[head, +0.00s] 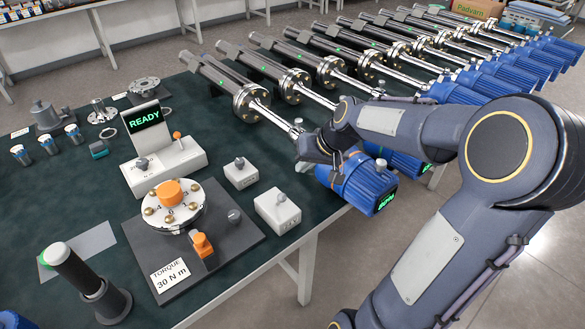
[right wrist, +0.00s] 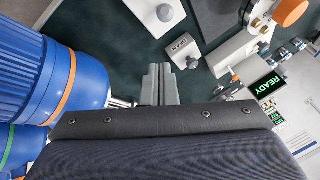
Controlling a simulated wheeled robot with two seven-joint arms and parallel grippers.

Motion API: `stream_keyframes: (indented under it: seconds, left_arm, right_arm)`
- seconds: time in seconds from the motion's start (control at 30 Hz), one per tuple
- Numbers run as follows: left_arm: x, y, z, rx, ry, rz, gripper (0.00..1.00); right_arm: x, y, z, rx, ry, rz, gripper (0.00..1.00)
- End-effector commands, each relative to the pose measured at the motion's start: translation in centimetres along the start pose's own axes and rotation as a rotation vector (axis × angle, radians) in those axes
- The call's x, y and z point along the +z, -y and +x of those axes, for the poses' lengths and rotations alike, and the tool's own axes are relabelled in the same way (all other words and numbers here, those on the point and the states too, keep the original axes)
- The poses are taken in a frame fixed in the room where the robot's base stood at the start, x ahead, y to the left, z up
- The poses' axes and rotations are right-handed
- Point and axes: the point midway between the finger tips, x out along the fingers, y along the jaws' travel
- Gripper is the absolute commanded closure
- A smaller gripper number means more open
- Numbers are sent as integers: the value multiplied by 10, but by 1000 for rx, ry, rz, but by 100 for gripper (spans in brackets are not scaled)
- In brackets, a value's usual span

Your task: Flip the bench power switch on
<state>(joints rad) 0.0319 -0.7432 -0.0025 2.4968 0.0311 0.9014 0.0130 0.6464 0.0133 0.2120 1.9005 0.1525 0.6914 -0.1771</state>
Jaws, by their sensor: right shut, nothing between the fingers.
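A white console (head: 165,165) with a green READY display (head: 145,119) stands on the dark green bench. It carries a grey knob (head: 143,163) and a small orange-tipped lever (head: 177,136). Two small white boxes with grey knobs or levers, one nearer (head: 280,212) and one farther (head: 240,176), stand to its right. I cannot tell for sure which control is the bench power switch. My right gripper (right wrist: 161,72) is shut and empty, beside the blue-ended transmitter and right of the boxes in the head view. My left gripper is out of view.
Long metal transmitters with blue housings (head: 357,183) line the bench's right side, close to my right arm. An orange-topped torque fixture (head: 172,192) stands in front of the console. A black-handled tool (head: 80,272) stands at the front left.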

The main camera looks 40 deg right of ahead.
Motion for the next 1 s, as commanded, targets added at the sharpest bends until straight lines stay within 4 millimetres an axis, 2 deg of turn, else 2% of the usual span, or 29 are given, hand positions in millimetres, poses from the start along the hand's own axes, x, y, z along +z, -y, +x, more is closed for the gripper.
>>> stream_keyframes:
  seconds: [0.1,0.23,0.8,0.9,0.97,1.0]
  left_arm:
    - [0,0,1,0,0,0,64]
    - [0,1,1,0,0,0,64]
    - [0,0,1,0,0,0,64]
    - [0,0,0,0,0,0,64]
    - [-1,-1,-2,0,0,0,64]
    - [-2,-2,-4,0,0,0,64]
  right_arm:
    - [4,-3,-13,2,-1,1,100]
    - [6,-4,-20,1,0,1,100]
    - [6,-4,-21,0,1,0,100]
    - [14,6,-28,-3,4,-17,100]
    - [29,20,-39,-8,10,-43,100]
    - [43,32,-48,-13,14,-66,100]
